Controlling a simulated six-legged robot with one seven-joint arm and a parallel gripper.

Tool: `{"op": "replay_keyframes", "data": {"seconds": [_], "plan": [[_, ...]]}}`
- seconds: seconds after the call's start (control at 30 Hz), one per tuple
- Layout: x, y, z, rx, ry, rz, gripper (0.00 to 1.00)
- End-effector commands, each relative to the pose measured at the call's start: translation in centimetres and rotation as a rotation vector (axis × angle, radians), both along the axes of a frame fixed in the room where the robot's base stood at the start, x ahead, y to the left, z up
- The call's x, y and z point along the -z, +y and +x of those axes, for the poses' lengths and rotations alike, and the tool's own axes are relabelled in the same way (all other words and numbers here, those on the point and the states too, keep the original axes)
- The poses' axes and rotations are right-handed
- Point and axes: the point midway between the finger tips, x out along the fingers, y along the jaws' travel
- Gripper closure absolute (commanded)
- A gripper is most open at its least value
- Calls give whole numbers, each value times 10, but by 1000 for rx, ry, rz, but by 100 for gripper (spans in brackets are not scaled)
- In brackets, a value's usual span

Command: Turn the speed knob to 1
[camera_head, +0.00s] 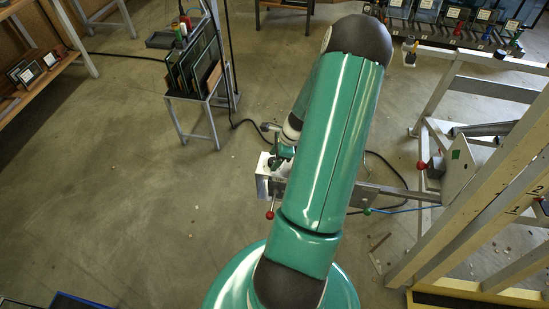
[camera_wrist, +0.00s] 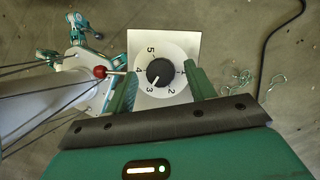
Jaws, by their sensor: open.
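The speed knob (camera_wrist: 161,72) is round and black, on a white dial (camera_wrist: 143,61) numbered 1 to 5. Its white mark points down-left, towards 3; the 1 is on the dial's right side. The dial is on a grey plate (camera_wrist: 183,39). My gripper (camera_wrist: 163,76) is open, with one green finger on each side of the dial in the wrist view. Both fingers look apart from the knob; their height above the plate is hard to tell. In the head view my arm hides most of this area, and the knob is not visible.
A red-balled lever (camera_wrist: 99,72) sticks out close to my left finger. A black cable (camera_wrist: 281,42) lies on the floor at right. In the head view a stand with glass panes (camera_head: 193,75) is behind left, and a wooden frame (camera_head: 490,190) stands at right.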

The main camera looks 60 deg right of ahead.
Motion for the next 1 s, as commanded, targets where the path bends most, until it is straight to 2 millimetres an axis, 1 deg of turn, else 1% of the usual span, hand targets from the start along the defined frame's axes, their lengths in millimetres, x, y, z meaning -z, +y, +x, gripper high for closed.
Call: {"op": "replay_keyframes", "data": {"seconds": [0.1, 0.33, 0.47, 0.5, 0.57, 0.83, 1.0], "plan": [[5, 1, 2, 0, 0, 0, 46], [5, 1, 2, -1, 0, 0, 46], [5, 1, 2, -1, 0, 0, 71], [5, 1, 2, -1, 0, 0, 79], [5, 1, 2, -1, 0, 0, 90], [5, 1, 2, -19, 0, -2, 90], [5, 1, 2, -74, 0, -2, 90]]}}
